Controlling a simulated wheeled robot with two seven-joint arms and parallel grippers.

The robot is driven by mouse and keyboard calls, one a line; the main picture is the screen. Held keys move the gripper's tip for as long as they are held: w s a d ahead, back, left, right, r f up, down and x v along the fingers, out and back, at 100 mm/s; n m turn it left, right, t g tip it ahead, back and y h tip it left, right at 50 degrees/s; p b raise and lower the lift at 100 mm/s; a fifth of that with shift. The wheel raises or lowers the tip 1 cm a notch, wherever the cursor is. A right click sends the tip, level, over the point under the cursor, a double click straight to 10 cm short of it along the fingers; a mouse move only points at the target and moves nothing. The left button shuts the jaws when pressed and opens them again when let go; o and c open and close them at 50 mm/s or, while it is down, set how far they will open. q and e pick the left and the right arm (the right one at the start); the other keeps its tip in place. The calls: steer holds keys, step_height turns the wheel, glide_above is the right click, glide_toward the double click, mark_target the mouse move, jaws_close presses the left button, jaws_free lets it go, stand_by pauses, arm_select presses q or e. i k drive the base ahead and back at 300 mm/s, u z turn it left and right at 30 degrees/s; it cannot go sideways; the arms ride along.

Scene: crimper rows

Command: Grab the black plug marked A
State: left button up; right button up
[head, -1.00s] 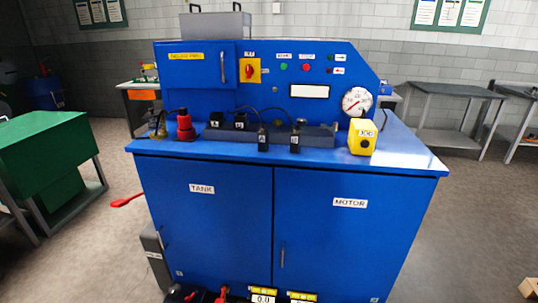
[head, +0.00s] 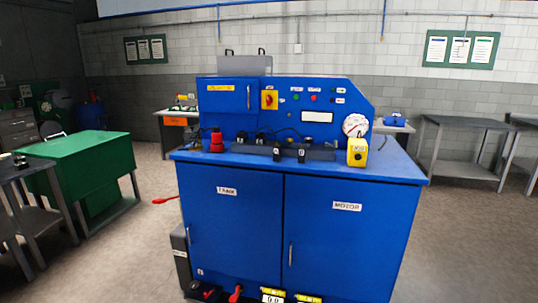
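Several small black plugs with white marks sit on and along a dark grey bar on the blue machine's top. Two plugs (head: 277,154) (head: 301,156) hang at the bar's front edge. Others sit further back, one of them near the left end (head: 241,138). Thin black cables arc between some of them. The white letters are too small to read, so I cannot tell which plug is marked A. Neither of my grippers is in the head view.
The blue machine (head: 230,240) has TANK and MOTOR doors. A red part (head: 217,142) stands left of the bar and a yellow box (head: 357,152) right of it. A green bench (head: 80,155) is at left, a grey table (head: 465,130) at right. The floor between is open.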

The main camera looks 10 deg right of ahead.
mark_target(277, 148)
steer(key=u, duration=0.65)
steer(key=i, duration=0.85)
steer(key=u, duration=0.65)
steer(key=i, duration=1.9)
steer(key=z, duration=1.5)
steer(key=i, duration=0.7)
steer(key=z, duration=0.7)
